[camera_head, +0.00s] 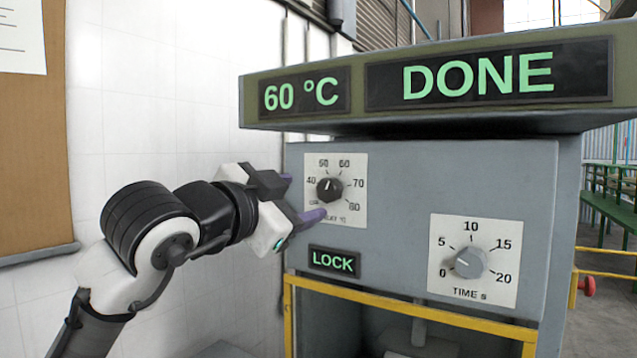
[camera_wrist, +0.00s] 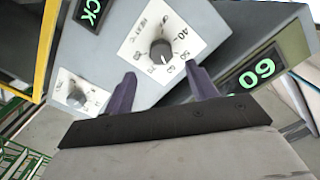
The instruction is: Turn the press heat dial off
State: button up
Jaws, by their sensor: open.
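The press heat dial (camera_head: 330,190) is a round black knob on a white scale plate, on the left of the grey press front. My gripper (camera_head: 302,198) is open, just left of the dial, with purple fingers, one higher and one lower. In the wrist view the heat dial (camera_wrist: 162,52) lies ahead, between and beyond the two fingertips (camera_wrist: 160,78). The fingers look apart from the knob, and nothing is between them.
The heat display (camera_head: 301,94) reads 60 °C and the wide display (camera_head: 488,77) reads DONE, on an overhanging top. A time dial (camera_head: 469,263) is at lower right. A LOCK sign (camera_head: 333,262) and yellow frame (camera_head: 400,316) are below. A white wall (camera_head: 165,90) is at left.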

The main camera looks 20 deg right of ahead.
aim_at(325, 192)
jog(key=p+x, duration=0.2)
jog(key=x, duration=0.5)
jog(key=shift+w, duration=0.1)
jog(key=c, duration=1)
